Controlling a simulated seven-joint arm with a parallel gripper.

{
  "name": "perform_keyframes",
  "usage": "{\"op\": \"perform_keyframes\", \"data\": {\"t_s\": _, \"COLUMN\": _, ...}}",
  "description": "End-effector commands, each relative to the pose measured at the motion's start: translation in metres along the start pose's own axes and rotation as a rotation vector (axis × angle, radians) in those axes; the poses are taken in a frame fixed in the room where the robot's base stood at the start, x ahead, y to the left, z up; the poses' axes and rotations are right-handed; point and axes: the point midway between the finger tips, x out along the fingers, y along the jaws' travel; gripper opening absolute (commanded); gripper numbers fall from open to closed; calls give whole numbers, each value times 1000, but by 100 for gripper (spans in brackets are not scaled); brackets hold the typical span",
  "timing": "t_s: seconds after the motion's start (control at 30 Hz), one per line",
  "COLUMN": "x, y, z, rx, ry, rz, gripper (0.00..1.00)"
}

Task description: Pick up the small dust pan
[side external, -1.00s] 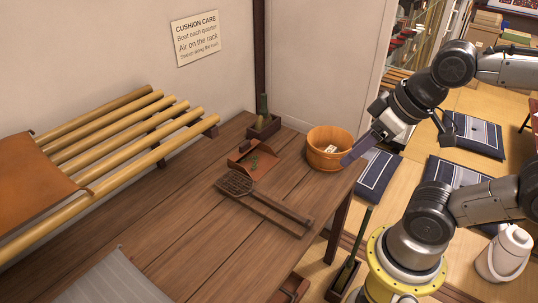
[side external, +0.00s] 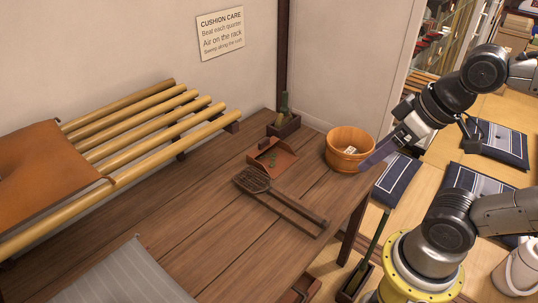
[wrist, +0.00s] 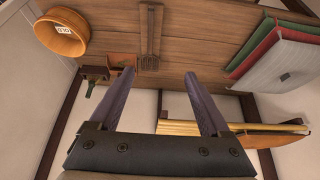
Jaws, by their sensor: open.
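The small dust pan (side external: 284,163) is a shallow reddish-brown tray on the wooden table, with small green bits in it. It also shows in the wrist view (wrist: 116,58), partly hidden behind my left finger. My gripper (side external: 368,162) is open and empty. In the side view it is to the right of the pan, by the near right side of the wooden tub. In the wrist view my two fingers (wrist: 159,74) are spread wide with nothing between them.
The wooden tub (side external: 338,160) holds a pale labelled item. A woven beater (side external: 290,208) lies in front of the pan. A bamboo rack (side external: 150,125) and grey cushion (side external: 125,275) are at left. Bare tabletop lies between.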

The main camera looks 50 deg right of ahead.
Motion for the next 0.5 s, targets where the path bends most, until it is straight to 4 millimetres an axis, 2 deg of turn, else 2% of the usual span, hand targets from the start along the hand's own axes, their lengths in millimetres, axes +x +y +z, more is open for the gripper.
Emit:
{"op": "perform_keyframes", "data": {"t_s": 0.17, "x": 0, "y": 0, "z": 0, "rx": 15, "ry": 0, "rz": 0, "gripper": 81}}
{"op": "perform_keyframes", "data": {"t_s": 0.33, "x": -2, "y": 0, "z": -2, "rx": 146, "ry": 3, "rz": 2, "gripper": 81}}
{"op": "perform_keyframes", "data": {"t_s": 0.5, "x": -24, "y": 2, "z": -36, "rx": 356, "ry": 70, "rz": -3, "gripper": 81}}
